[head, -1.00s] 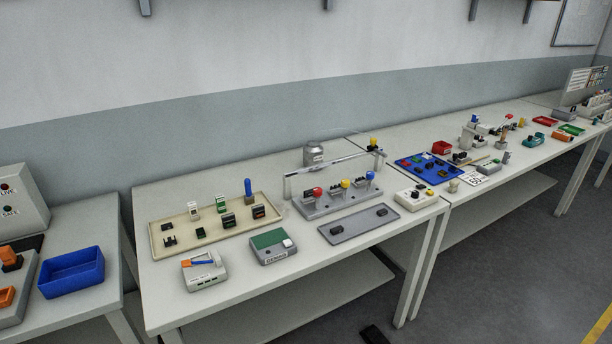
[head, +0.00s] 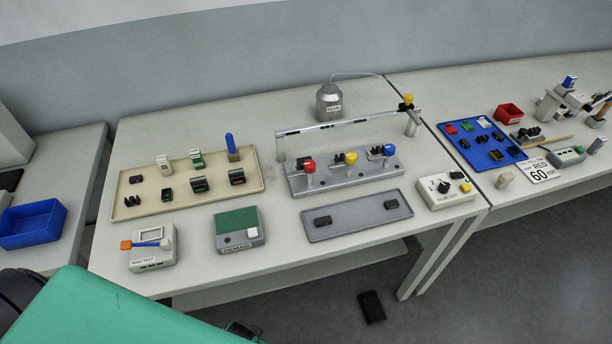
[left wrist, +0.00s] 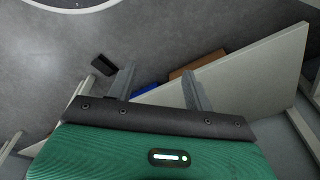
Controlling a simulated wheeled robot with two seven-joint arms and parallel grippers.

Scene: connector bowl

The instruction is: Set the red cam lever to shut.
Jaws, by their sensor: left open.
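The red cam lever (head: 309,166) has a round red knob and stands at the left end of a grey fixture block (head: 346,178) on the middle bench, beside a yellow-knobbed lever (head: 350,159) and a blue-knobbed lever (head: 389,151). Its knob points up; I cannot tell whether it is set open or shut. My left gripper (left wrist: 160,78) is open and empty in the left wrist view, with the floor and a bench edge beyond it. My green left arm fills the lower left of the head view, well away from the lever. My right gripper is not in view.
A grey rail (head: 345,123) spans behind the levers. A grey tray (head: 357,216) with black parts lies in front. A beige tray (head: 152,206), a green-topped box (head: 236,219) and a tester (head: 151,260) stand left. A dial box (head: 447,206) stands right.

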